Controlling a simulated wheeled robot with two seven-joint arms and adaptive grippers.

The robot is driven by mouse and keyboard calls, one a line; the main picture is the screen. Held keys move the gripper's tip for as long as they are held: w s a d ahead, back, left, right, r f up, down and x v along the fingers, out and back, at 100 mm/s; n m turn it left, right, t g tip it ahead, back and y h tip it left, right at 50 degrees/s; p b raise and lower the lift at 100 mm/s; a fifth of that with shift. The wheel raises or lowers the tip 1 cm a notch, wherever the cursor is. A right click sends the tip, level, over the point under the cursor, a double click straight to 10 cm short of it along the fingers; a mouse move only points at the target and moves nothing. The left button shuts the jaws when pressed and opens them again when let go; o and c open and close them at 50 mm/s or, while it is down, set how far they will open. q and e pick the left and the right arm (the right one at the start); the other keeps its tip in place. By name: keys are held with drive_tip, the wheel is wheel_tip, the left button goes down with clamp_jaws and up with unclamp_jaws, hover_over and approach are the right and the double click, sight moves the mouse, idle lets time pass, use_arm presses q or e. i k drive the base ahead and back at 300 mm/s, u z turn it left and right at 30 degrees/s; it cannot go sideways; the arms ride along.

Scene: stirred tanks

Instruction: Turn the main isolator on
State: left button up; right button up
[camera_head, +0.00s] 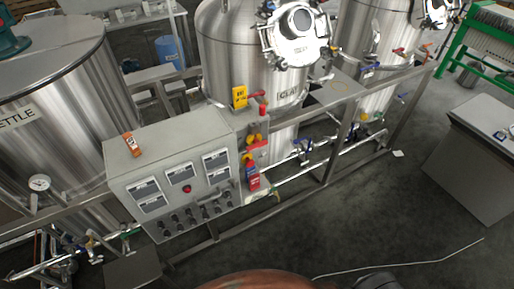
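A grey control box (160,165) stands in front of the steel tanks. It has several display panels, a red button or lamp (187,189) and a row of dark knobs (197,215) along its lower front. Neither of my grippers is in view.
A yellow sign (239,97) is above the right-side fittings. Pipes and valves (302,150) run along the steel frame to the right. The dark floor (350,220) in front is mostly clear, with a grey cabinet (465,175) at right.

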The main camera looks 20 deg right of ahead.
sight(255, 142)
drive_tip(key=u, duration=0.95)
drive_tip(key=i, duration=0.7)
drive_tip(key=z, duration=2.25)
